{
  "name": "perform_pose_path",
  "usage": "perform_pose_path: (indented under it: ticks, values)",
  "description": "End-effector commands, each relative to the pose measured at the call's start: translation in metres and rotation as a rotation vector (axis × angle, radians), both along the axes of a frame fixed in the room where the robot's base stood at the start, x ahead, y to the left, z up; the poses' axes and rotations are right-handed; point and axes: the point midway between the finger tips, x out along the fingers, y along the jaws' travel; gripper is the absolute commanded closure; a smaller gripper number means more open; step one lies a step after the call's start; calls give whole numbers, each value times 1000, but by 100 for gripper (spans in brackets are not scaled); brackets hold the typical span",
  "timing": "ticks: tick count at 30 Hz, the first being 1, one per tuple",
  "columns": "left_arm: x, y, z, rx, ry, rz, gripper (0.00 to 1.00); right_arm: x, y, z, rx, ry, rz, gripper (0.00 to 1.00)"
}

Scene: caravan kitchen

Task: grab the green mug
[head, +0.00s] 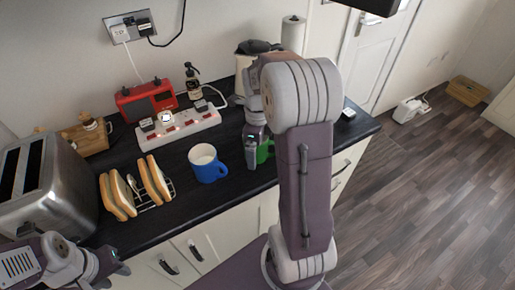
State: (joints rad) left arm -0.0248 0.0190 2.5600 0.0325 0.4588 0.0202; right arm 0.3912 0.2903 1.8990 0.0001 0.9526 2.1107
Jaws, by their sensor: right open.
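The green mug (265,151) stands on the dark worktop, largely hidden behind my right gripper and arm. My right gripper (252,157) points down at the mug's left side and is open. One finger shows just left of the green surface. I cannot tell whether it touches the mug or whether the other finger is inside or behind it. My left gripper (117,268) is low at the left, by the worktop's front edge and away from the mug. Its fingers are too small and dark to tell if they are open.
A blue mug (208,168) stands close to the left. Behind are a power strip (178,131), a red radio (147,99), a pump bottle (193,86) and a kettle (245,62). A toast rack (150,203) and toaster (45,185) stand at the left.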

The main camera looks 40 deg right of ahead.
Motion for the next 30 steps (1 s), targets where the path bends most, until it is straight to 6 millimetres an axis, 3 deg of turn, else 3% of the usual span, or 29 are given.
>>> perform_pose_path:
  ticks: [1,10,22,30]
  values:
    - [0,0,0,0,0,0,64,0,0,0,0,0,0,9]
    - [0,0,0,0,0,0,64,0,0,0,0,0,0,93]
    - [0,0,1,0,0,0,64,1,0,6,-1,-3,0,96]
    - [0,0,6,0,0,0,64,1,-1,30,-2,-4,0,96]
